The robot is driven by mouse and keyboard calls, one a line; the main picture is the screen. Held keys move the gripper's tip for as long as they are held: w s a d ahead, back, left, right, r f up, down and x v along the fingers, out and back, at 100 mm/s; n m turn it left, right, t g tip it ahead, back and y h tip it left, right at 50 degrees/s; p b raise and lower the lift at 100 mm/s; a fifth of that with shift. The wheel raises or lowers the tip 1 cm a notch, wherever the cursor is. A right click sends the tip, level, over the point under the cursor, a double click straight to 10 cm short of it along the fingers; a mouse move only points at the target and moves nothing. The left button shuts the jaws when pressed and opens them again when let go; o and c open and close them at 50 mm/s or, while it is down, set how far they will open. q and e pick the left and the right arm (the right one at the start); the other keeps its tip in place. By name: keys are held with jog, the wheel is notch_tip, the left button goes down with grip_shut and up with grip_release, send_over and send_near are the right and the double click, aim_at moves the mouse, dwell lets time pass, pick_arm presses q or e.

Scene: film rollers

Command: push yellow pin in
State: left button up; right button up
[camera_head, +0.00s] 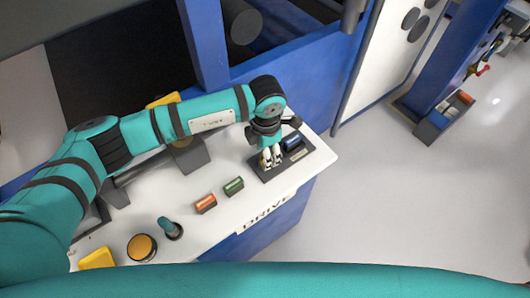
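My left arm reaches in from the left, and my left gripper (271,159) points down over the dark panel (268,174) at the far right end of the white console. Its pale fingertips are at the panel, left of a blue cylinder. A small yellowish patch (263,163) shows at the fingertips; it may be the yellow pin, but the fingers largely hide it. I cannot tell whether the fingers are shut on it or how deep it sits. My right gripper is not in view.
The blue cylinder (292,141) lies on the panel close beside my fingers. Green (233,186) and orange (205,203) blocks, a teal knob (169,228) and a round yellow button (142,247) are on the white console (190,240). Open floor lies to the right.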

pick_arm(q)
jog(key=shift+f, duration=1.15)
grip_shut()
